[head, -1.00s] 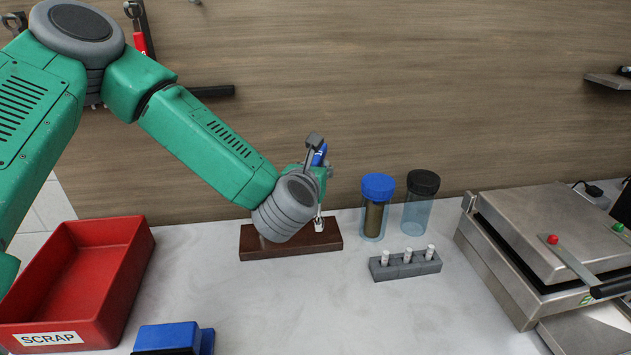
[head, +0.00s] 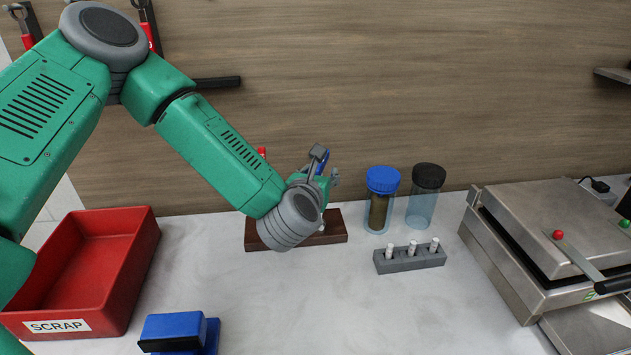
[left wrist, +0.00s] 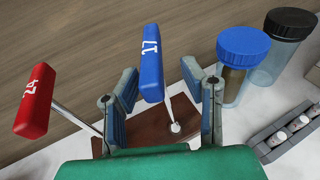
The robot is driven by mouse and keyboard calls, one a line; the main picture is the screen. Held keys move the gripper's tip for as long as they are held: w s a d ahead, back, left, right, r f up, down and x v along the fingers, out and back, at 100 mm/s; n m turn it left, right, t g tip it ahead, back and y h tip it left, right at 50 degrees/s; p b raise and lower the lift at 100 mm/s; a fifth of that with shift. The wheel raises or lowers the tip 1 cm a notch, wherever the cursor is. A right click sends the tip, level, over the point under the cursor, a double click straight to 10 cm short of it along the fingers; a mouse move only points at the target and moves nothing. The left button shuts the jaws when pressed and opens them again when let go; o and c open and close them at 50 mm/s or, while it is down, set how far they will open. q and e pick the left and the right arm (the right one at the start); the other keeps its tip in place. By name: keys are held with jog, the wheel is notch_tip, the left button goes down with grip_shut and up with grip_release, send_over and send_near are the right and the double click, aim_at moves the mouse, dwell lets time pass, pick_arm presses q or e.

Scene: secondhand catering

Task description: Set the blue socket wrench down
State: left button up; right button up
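The blue socket wrench (left wrist: 151,62), marked 17, stands tilted with its handle up and its pale lower end at the dark wooden block (head: 256,242). I cannot tell how deep that end sits. In the head view the blue handle (head: 324,161) shows just beyond my left gripper (head: 319,172). In the left wrist view the fingers of my left gripper (left wrist: 166,98) are apart on either side of the wrench. The handle is near the left finger, with a gap to the right finger. My right gripper is not in view.
A red-handled wrench (left wrist: 36,100), marked 24, leans left of the gripper. Blue-lidded (head: 383,180) and black-lidded (head: 428,177) jars and a grey rack (head: 410,262) stand to the right. A red scrap bin (head: 100,290) is at left.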

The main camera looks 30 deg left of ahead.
pick_arm(q)
jog(key=b+v, duration=0.2)
jog(key=v, duration=0.9)
jog(key=shift+b, duration=0.3)
jog(key=shift+s+a+f, duration=0.1)
jog(key=shift+s+a, duration=0.05)
jog(key=shift+s, duration=0.05)
